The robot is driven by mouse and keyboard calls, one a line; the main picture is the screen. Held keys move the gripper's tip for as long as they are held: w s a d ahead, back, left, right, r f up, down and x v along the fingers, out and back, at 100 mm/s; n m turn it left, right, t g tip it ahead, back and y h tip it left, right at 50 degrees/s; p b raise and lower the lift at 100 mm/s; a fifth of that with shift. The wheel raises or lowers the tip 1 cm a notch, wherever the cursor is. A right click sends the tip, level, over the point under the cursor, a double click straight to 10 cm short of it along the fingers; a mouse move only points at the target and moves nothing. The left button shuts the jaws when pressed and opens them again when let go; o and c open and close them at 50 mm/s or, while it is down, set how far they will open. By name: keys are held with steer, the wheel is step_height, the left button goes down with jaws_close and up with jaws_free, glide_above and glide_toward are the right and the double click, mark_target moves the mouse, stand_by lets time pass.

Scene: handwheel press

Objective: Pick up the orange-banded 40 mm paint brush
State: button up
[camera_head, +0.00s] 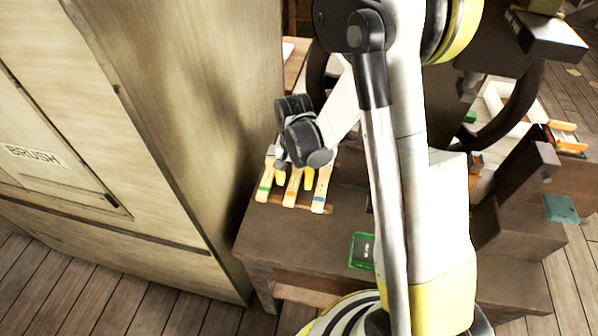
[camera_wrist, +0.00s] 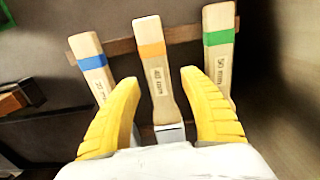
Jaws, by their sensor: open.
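The orange-banded brush (camera_wrist: 152,50) lies between a blue-banded brush (camera_wrist: 92,62) and a green-banded brush (camera_wrist: 219,42) in the wrist view. Its pale wooden handle reads "40 mm", and its metal ferrule shows near my gripper. My gripper (camera_wrist: 160,82) is open, with one yellow finger on each side of the orange-banded handle. No clear contact shows. In the head view the orange-banded brush (camera_head: 290,197) is the middle one on the dark bench, and my gripper (camera_head: 294,177) is over it. Its bristle end is hidden by my gripper.
A wooden cabinet (camera_head: 170,110) labelled "BRUSH" stands close on the left. The handles cross a thin wooden strip (camera_wrist: 185,34). A green-edged dark item (camera_head: 362,251) lies near the bench front. A dark handwheel (camera_head: 515,105) stands to the right.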

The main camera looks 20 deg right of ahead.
steer(key=shift+f, duration=0.2)
steer(key=shift+c, duration=0.5)
jaws_close()
